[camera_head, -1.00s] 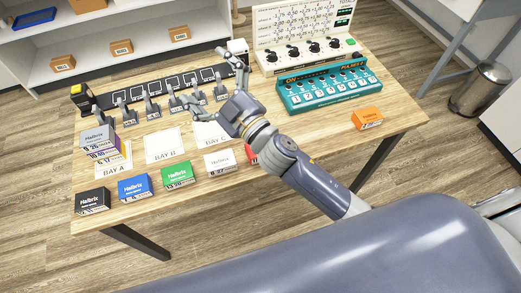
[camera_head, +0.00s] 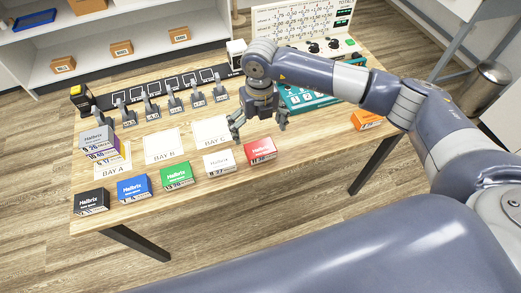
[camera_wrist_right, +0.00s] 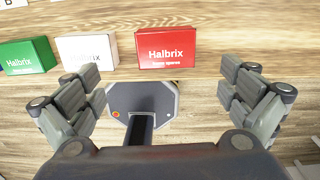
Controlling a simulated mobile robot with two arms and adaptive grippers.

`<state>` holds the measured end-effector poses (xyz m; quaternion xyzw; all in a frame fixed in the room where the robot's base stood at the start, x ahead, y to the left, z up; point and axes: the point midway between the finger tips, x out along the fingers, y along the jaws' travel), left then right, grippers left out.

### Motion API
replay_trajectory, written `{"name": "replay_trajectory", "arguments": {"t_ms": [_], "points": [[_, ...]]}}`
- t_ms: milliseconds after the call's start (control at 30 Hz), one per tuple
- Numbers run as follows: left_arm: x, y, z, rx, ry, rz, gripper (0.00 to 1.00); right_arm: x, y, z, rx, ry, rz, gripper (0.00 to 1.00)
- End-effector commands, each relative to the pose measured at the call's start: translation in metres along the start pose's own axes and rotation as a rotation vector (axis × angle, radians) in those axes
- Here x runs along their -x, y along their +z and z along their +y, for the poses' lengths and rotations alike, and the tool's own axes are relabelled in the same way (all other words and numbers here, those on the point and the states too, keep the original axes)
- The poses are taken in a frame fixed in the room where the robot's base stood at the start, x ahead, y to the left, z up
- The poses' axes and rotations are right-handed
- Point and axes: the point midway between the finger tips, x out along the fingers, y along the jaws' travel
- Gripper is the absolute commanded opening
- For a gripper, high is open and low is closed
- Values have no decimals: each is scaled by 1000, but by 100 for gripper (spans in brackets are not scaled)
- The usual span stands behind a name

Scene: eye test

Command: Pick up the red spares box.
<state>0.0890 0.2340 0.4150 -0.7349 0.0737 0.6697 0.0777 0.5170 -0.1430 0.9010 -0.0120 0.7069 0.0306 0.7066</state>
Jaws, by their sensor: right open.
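The red spares box (camera_head: 261,151) stands near the front edge of the wooden table, at the right end of a row of boxes. It also shows in the right wrist view (camera_wrist_right: 165,47), upright with its "Halbrix" label facing the camera, ahead of and between the fingers. My right gripper (camera_head: 258,130) is open and empty, pointing down just behind and above the red box. Its spread fingers show in the right wrist view (camera_wrist_right: 166,95), apart from the box. My left gripper is not in view.
A white box (camera_head: 219,163) stands close left of the red one, then green (camera_head: 177,176), blue (camera_head: 134,188) and black (camera_head: 92,201) boxes. An orange box (camera_head: 367,120) and a teal device (camera_head: 300,99) are at right. Table to the red box's right is clear.

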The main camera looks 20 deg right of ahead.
Motion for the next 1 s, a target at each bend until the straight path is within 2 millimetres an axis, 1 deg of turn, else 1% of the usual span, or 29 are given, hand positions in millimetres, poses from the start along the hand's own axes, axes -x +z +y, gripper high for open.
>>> {"name": "replay_trajectory", "arguments": {"t_ms": [33,133,300,467,567,700,800,900,1000], "points": [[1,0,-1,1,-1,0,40,-3,1,-6,-6,-23,2,98],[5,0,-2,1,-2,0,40,-16,0,-9,-9,-33,4,98],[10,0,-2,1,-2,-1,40,-42,1,-9,-8,-29,3,98],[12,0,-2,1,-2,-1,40,-54,1,-8,-6,-28,2,98],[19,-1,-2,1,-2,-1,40,-63,0,-9,-7,-28,4,98],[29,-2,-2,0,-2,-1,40,-83,1,-9,-6,-27,4,98],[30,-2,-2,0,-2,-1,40,-97,2,-9,-7,-26,3,98],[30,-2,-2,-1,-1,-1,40,-105,1,-9,-5,-26,2,98],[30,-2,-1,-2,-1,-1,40,-106,2,-10,-5,-26,1,98]]}}
